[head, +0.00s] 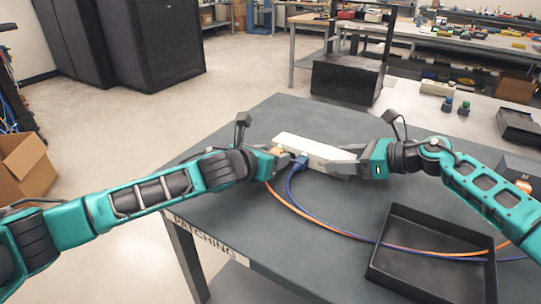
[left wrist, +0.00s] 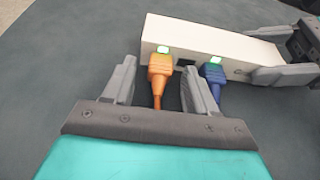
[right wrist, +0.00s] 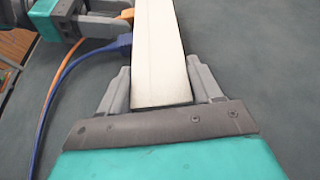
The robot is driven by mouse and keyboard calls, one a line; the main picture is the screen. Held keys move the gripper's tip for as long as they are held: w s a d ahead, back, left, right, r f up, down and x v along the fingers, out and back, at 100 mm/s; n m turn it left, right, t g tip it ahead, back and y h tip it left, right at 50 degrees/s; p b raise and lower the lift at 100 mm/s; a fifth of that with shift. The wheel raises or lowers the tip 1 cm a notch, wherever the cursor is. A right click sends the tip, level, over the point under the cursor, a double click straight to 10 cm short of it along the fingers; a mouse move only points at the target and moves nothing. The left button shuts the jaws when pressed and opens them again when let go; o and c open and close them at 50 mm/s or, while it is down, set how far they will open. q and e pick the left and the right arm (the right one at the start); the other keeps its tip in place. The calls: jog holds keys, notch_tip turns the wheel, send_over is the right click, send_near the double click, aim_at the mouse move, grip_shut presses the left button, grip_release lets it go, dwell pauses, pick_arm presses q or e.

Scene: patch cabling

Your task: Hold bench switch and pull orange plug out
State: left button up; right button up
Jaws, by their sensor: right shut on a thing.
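The bench switch (head: 318,152) is a long white box lying on the dark table. My right gripper (right wrist: 160,75) is shut on its right end, one finger along each side. The orange plug (left wrist: 160,65) sits in a port on the switch's front face, with a green light above it. My left gripper (left wrist: 160,85) is open, its fingers on either side of the orange plug with gaps visible. The blue plug (left wrist: 212,72) sits in a port to the right, also under a green light, just outside my left gripper's right finger. A dark empty port lies between the plugs.
The orange cable (head: 325,232) and blue cable (head: 330,222) curve right across the table and over a black tray (head: 375,270) at the front right. A sign reading PATCHING is on the table's front edge. The table behind the switch is clear.

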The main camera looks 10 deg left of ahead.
pick_arm(q)
grip_shut()
jog(key=c, duration=0.6)
grip_release()
jog(key=shift+c, duration=0.2)
grip_shut()
jog(key=shift+s+a, duration=0.25)
jog(key=shift+s, duration=0.35)
jog(key=shift+s+a, duration=0.3)
jog(key=shift+s, duration=0.4)
jog(key=shift+s+a, duration=0.25)
jog(key=shift+s, duration=0.4)
pick_arm(e)
jog(key=o, duration=1.3)
jog(key=shift+o, duration=0.2)
